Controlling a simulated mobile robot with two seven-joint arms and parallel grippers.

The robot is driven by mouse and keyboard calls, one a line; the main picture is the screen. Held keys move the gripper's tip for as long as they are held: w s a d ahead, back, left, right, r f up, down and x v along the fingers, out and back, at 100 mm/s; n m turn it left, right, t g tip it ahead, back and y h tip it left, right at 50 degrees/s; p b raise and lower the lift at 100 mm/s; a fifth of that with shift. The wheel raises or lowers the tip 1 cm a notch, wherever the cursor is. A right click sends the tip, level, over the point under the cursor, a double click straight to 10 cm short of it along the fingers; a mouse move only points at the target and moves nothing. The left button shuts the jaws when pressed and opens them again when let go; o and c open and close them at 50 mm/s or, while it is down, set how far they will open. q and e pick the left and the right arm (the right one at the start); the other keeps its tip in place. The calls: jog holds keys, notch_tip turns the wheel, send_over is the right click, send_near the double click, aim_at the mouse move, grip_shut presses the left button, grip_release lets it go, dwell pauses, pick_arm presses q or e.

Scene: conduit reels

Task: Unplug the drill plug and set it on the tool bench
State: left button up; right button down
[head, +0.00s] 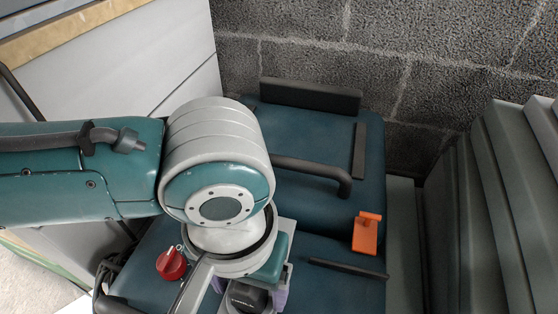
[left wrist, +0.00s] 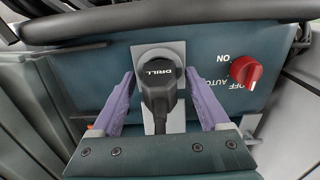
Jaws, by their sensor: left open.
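The drill plug (left wrist: 160,85) is black, with the word DRILL on it, and sits in a grey socket plate (left wrist: 174,50) on a dark teal panel. My left gripper (left wrist: 159,80) is open, with one purple finger on each side of the plug and visible gaps between. In the head view the plug (head: 245,299) is partly hidden under my left gripper (head: 257,294) and wrist. A grey cabinet with a wood-edged top (head: 75,32), apparently the tool bench, stands at upper left. My right gripper is not in view.
A red rotary switch (left wrist: 245,70) marked ON, OFF and AUTO is right of the plug. The teal machine (head: 325,120) has a black bar handle (head: 318,172) and an orange bracket (head: 367,233). A block wall (head: 430,50) stands behind; ribbed grey panels (head: 505,190) are at right.

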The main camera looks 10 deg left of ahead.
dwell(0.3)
pick_arm(q)
grip_shut()
dwell(0.5)
jog(key=shift+r, duration=0.1)
jog(key=shift+r+p, duration=2.95)
jog(key=shift+p, duration=0.7)
